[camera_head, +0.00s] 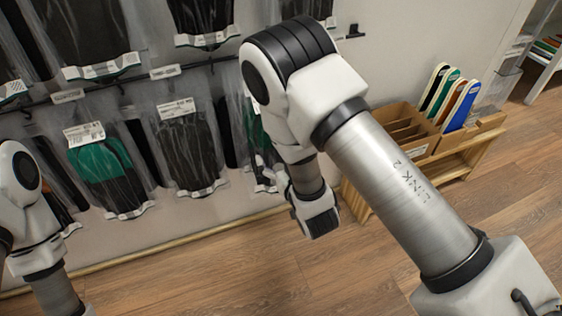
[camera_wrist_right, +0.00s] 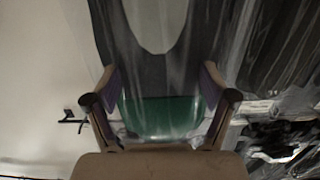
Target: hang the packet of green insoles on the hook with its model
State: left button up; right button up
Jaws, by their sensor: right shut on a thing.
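In the right wrist view, my right gripper (camera_wrist_right: 160,103) is shut on a clear packet with a green and black insole (camera_wrist_right: 160,118). The packet spans the space between the fingers and rises above them. In the head view, my right arm hides most of the gripper. A clear packet with a green strip (camera_head: 257,132) shows just left of that arm; I cannot tell if it is the held one. Another packet of green and black insoles (camera_head: 100,160) hangs at the left of the wall. Only part of my left arm shows, at the left edge.
Packets of dark insoles (camera_head: 188,150) hang in rows on dark rails. A dark hook end (camera_head: 355,31) sticks out from the wall beyond my right arm. The wooden floor is clear in front.

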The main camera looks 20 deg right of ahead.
jog(key=w+f+b, duration=0.1)
jog(key=w, duration=0.5)
jog(key=shift+f, duration=0.15)
dwell(0.5)
dwell(0.7)
jog(key=shift+f, duration=0.1)
jog(key=o, duration=1)
jog(key=shift+o, duration=0.2)
